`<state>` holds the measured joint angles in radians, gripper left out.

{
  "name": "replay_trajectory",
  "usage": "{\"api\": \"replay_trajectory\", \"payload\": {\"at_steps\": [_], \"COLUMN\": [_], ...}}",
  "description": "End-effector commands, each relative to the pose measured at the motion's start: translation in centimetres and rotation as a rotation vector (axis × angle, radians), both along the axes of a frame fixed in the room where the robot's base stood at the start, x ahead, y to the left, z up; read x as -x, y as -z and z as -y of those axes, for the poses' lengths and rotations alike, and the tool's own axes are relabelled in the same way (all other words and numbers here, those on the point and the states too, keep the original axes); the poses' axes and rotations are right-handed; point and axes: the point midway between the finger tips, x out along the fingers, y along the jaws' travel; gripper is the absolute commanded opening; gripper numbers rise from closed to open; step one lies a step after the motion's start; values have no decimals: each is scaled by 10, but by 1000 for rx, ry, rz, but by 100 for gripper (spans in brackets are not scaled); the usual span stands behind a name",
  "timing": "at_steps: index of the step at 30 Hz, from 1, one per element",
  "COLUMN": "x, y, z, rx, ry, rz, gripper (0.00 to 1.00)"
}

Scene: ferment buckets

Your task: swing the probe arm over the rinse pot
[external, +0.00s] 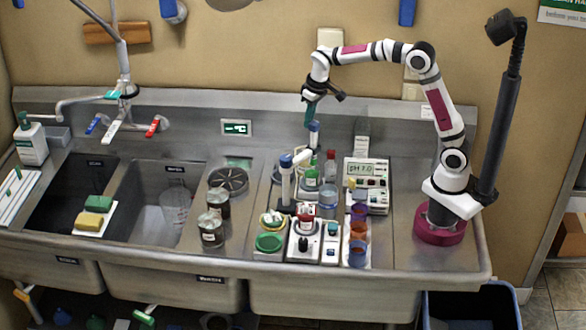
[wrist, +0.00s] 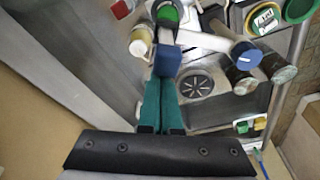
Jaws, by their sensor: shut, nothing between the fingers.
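The probe arm seems to be the white bar with a blue end (external: 287,161) above the cluttered middle of the counter. In the wrist view a blue end on a white bar (wrist: 246,53) shows at right. A second blue-topped white post (external: 314,128) stands behind it. My gripper (external: 309,121) has teal fingers, shut and empty, pointing down just above this post. In the wrist view the fingertips (wrist: 157,82) lie close to a blue block (wrist: 167,62); I cannot tell whether they touch. The rinse pot may be the clear beaker (external: 328,198); I cannot tell surely.
A pH meter (external: 366,180) stands right of the pots. Orange and purple cups (external: 358,231) line its front. Dark jars (external: 211,228) and a round drain (external: 228,181) lie left. A red-capped bottle (external: 330,163) stands near the post. Bare steel (external: 410,240) is free near my base.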

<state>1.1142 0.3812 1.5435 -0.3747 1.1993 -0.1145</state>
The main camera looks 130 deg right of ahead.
Motion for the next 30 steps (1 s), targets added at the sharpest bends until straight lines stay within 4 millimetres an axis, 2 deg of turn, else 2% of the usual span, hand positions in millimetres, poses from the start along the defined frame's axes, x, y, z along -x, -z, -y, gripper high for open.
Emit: {"api": "replay_trajectory", "payload": {"at_steps": [6, 17, 30], "x": [6, 6, 10], "y": [0, 0, 0], "z": [-15, -18, -49], "rx": [0, 0, 0], "ry": [0, 0, -1], "rz": [1, 0, 0], "gripper": [0, 0, 0]}}
